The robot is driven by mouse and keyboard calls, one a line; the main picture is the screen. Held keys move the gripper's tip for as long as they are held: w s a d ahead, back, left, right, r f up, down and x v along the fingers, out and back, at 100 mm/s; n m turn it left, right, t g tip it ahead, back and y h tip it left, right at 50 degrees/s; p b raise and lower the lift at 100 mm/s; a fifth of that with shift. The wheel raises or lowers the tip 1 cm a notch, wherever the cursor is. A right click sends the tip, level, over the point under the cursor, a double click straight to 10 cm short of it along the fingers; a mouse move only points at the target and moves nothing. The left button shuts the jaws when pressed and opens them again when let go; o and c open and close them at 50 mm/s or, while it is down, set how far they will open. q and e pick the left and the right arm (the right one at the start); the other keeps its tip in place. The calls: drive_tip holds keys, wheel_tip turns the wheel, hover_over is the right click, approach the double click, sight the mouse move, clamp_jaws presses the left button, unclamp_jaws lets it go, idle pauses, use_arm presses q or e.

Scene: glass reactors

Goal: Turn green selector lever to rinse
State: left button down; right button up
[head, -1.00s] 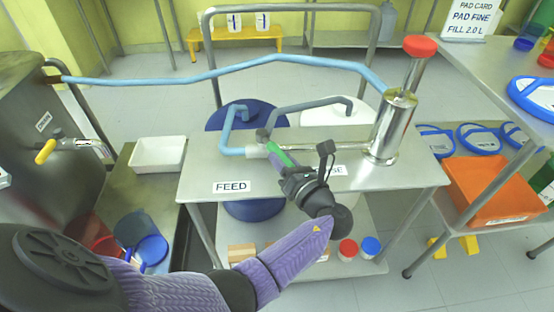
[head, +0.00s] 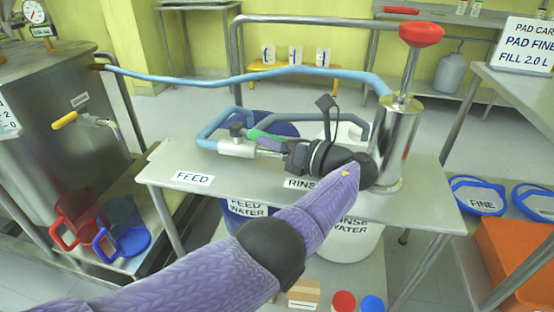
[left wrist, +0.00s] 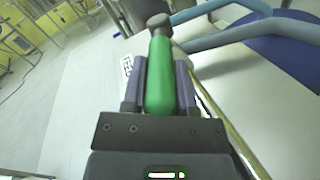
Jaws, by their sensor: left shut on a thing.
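The green selector lever (head: 258,135) sits on the valve (head: 237,147) on the steel table, and it points right from the valve, toward the side of the RINSE label (head: 300,184). The FEED label (head: 192,178) lies on the left front of the table. My left gripper (head: 272,142) is shut on the lever. In the left wrist view the green lever (left wrist: 160,80) lies between both fingers, its far end running up to the grey valve part. The RINSE label is partly covered by my left arm. My right gripper is out of view.
A steel pump cylinder with a red knob (head: 421,33) stands right beside my left wrist. A blue hose (head: 240,76) arches over the table's back. A feed tank (head: 60,110) stands left. Red and blue jugs (head: 124,238) sit low at left.

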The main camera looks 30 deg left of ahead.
use_arm(q)
drive_tip(key=shift+w+f+n+g+b, duration=0.1)
drive_tip(key=shift+w+n+g+b, duration=0.2)
drive_tip(key=shift+g+b, duration=0.1)
drive_tip(key=shift+c, duration=2)
unclamp_jaws()
